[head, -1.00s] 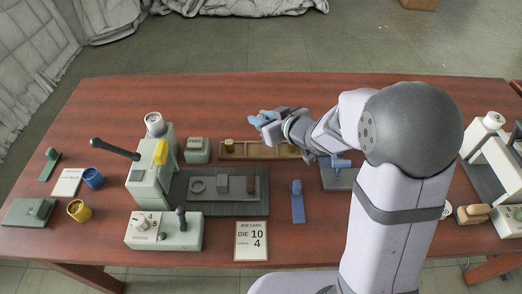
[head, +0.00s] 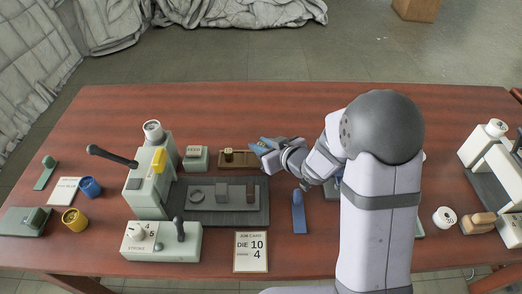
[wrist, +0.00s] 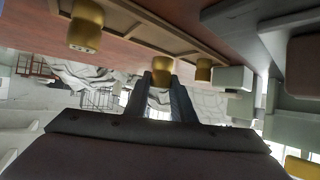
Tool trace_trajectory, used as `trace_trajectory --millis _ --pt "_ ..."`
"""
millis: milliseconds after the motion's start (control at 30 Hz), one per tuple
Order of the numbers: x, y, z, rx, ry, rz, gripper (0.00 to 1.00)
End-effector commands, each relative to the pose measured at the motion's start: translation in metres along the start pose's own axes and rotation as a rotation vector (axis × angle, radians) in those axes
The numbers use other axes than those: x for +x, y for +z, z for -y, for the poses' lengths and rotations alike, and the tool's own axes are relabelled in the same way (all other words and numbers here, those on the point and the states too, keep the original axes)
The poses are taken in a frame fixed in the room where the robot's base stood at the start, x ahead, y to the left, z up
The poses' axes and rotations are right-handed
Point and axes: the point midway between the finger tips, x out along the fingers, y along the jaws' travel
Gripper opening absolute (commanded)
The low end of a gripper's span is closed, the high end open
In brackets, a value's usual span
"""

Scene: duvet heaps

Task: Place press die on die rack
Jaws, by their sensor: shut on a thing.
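My gripper (wrist: 164,84) is shut on a small brass press die (wrist: 162,68) in the wrist view. In the head view my gripper (head: 257,147), with blue fingertips, is at the wooden die rack (head: 240,166). My arm hides the rack's right part. One brass die (head: 228,153) stands at the rack's left end. The wrist view also shows two other brass pieces, a larger-looking one (wrist: 86,28) at upper left and one (wrist: 203,69) right of the held die. I cannot tell whether the held die touches the rack.
A pale green press (head: 148,185) with a dark lever stands left of the rack. A grey tray (head: 220,216) with metal parts lies in front. A green box (head: 195,158) is just left of the rack. A job card (head: 251,252) reads DIE 10. The table's back strip is clear.

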Motion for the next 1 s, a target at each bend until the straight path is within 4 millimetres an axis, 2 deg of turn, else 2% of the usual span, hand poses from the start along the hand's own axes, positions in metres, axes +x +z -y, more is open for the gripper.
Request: trace_trajectory --millis 100,200,633,667,700,733,1000 --pt "0.008 0.014 0.0 0.002 -0.001 0.0 0.0" --pt "0.011 0.019 0.0 0.001 0.0 -0.001 0.0" --pt "0.013 0.022 0.0 0.0 0.0 -0.003 0.0" --pt "0.013 0.022 0.0 0.0 0.0 -0.001 0.27" --pt "0.012 0.022 0.0 0.0 0.0 -0.001 0.37" --pt "0.012 0.022 0.0 0.0 0.0 -0.001 0.41" --pt "0.012 0.022 0.0 0.0 0.0 -0.001 0.41"
